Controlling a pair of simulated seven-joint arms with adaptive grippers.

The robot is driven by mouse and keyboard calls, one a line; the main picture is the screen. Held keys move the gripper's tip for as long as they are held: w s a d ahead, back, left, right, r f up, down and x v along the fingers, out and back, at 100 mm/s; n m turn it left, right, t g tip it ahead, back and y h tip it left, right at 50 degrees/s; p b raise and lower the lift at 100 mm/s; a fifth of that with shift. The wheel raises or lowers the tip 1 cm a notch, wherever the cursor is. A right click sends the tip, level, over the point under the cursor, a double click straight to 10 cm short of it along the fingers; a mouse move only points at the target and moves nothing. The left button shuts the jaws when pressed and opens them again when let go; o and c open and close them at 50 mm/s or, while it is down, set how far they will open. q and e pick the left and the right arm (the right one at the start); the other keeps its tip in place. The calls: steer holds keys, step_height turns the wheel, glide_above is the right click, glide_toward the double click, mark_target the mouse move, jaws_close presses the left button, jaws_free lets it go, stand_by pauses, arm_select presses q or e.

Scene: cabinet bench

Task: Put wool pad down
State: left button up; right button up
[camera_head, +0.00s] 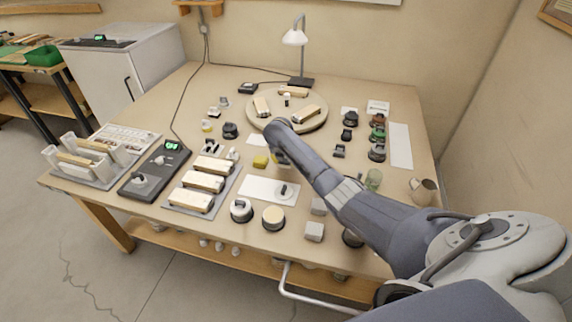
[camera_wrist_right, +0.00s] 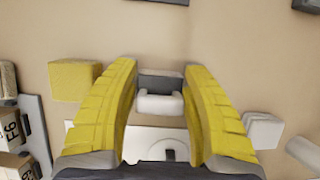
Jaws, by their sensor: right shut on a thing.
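My right gripper (camera_wrist_right: 160,72) has yellow ribbed fingers and is closed on a small pale block with a grey upper part (camera_wrist_right: 160,100), which I take to be the wool pad. In the head view my right gripper (camera_head: 281,159) is low over the middle of the bench, mostly hidden by my arm, and the held block cannot be made out. Whether the block touches the bench is unclear. A yellow block (camera_wrist_right: 73,80) stands to the left of the fingers; it also shows in the head view (camera_head: 261,161). My left gripper is not in view.
A white plate (camera_head: 262,187) with a small dark-topped piece lies on the near side. A round wooden board (camera_head: 256,121) with wooden blocks stands farther back. A tray of wooden blocks (camera_head: 203,182) is at left. A pale block (camera_wrist_right: 262,130) is right of my fingers.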

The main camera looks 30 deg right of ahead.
mark_target(286, 167)
steer(key=shift+f, duration=1.25)
steer(key=shift+f, duration=0.1)
steer(key=shift+s+f, duration=0.1)
steer(key=shift+f, duration=0.1)
steer(key=shift+s+f, duration=0.15)
steer(key=shift+f, duration=0.25)
steer(key=o, duration=1.5)
steer(key=shift+a+f, duration=0.15)
steer(key=shift+a+r, duration=0.1)
steer(key=shift+r, duration=0.65)
steer(key=v, duration=1.2)
steer(key=shift+w+d+r, duration=0.1)
steer(key=shift+w+d, duration=0.15)
